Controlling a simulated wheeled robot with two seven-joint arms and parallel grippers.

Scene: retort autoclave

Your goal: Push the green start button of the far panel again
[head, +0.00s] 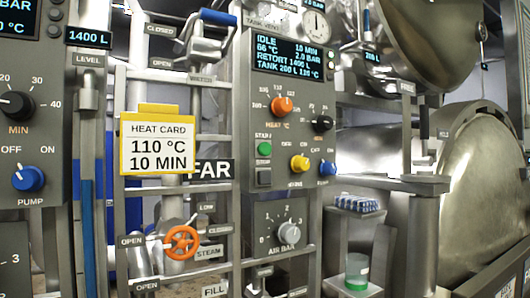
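The far panel (243,120) is a grey upright box in the middle of the head view, beside a black FAR label (211,169). The panel's display (287,58) reads IDLE, 10 MIN, 66 °C and 2.0 BAR, with RETORT 1400 L and TANK 200 L below. Neither of my grippers is in view, and nothing covers the green button.
An orange knob (281,105), black knob (322,123), yellow knob (299,163) and blue knob (327,168) surround the button. A heat card (158,145) reads 110 °C, 10 MIN. Pipes and an orange valve wheel (182,242) stand left; a steel vessel (480,190) stands right.

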